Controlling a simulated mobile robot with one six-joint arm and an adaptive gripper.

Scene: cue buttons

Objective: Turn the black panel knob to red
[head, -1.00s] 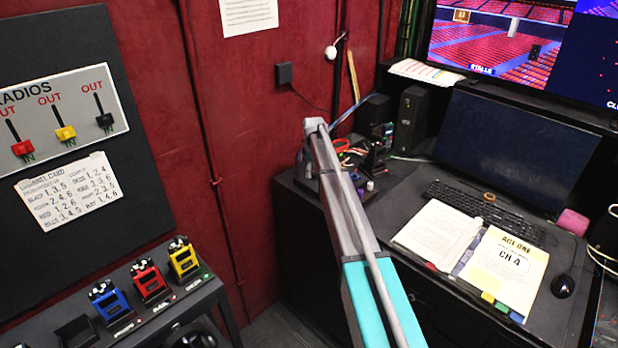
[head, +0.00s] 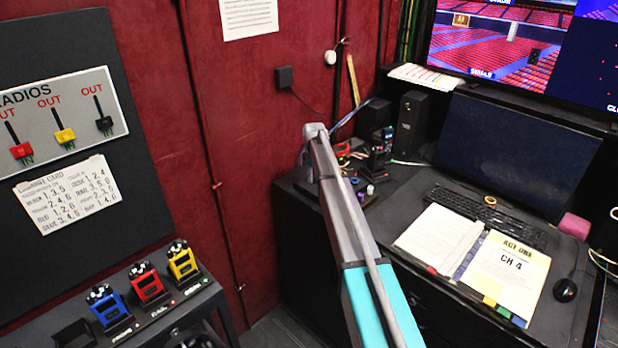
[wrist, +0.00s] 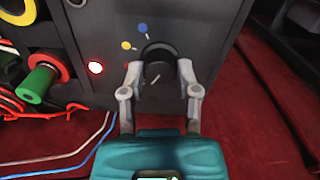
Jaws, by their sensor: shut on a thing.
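In the wrist view the black panel knob (wrist: 158,68) sits on a dark grey panel (wrist: 100,32). My gripper (wrist: 158,78) is shut on it, one finger on each side. A short white line on the knob's face slants between upper right and lower left. A blue dot (wrist: 142,28) is above the knob and a yellow dot (wrist: 126,45) is at its upper left. A small red mark (wrist: 127,66) shows at the left, partly hidden by the left finger. The knob does not show in the head view.
A red lamp (wrist: 95,68) is lit left of the knob. Coloured spools (wrist: 45,75) and loose cables (wrist: 60,155) lie at the left. In the head view, the desk (head: 400,180) holds a keyboard (head: 480,215) and papers. Radios (head: 145,282) stand on a shelf at left.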

